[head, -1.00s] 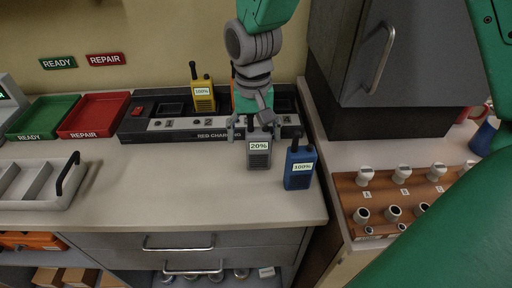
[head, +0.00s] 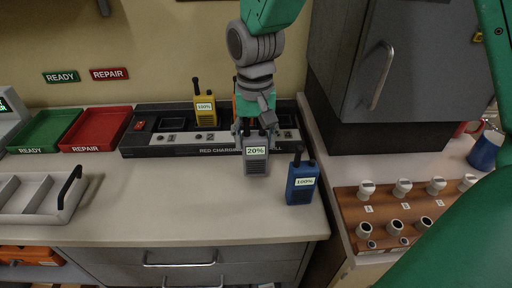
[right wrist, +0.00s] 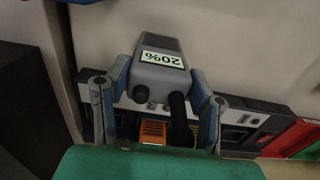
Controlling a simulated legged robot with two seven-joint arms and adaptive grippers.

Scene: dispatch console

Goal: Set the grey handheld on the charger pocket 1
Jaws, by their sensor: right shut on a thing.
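The grey handheld (head: 257,166), labelled 20%, is upright in my right gripper (head: 256,130), in front of the charger's right part. In the right wrist view the grey handheld (right wrist: 160,66) sits between the two fingers (right wrist: 155,95), its dark antenna pointing toward the wrist. The gripper is shut on it. The charger (head: 222,148) lies along the back of the counter. Its pocket 1 (head: 172,124), left of the yellow handheld, looks empty. The gripper partly hides the charger's right side. My left gripper is not in view.
A yellow handheld (head: 204,112) stands in pocket 2. An orange handheld (right wrist: 152,131) is behind my gripper. A blue handheld (head: 301,184) stands on the counter, front right of the grey one. Red (head: 95,147) and green trays lie left.

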